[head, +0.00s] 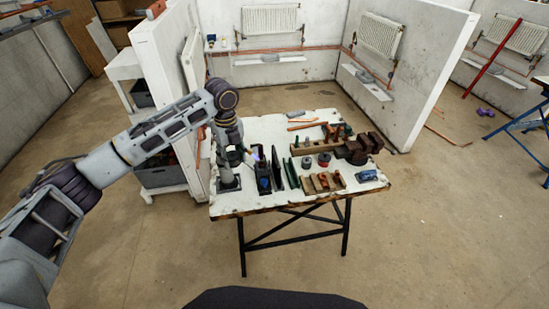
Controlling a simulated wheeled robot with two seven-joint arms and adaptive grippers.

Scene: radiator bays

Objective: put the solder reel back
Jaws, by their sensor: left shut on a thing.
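My left gripper (240,154) is over the left part of the workbench and is shut on a small dark, greenish round thing, which looks like the solder reel (234,159). The gripper and arm partly hide it, and its details are too small to make out. Below it a dark square plate (229,186) lies at the bench's left end, with a grey thing on it. Two other small reel-like things, one greyish (307,163) and one with a red top (324,160), stand mid-bench. My right gripper is not in view.
Right of the gripper stand a dark holder with a blue part (264,184) and dark upright plates (279,174). A wooden rack (322,184), a vise (358,150) and a blue thing (367,174) are farther right. The bench's (231,203) front left edge is bare.

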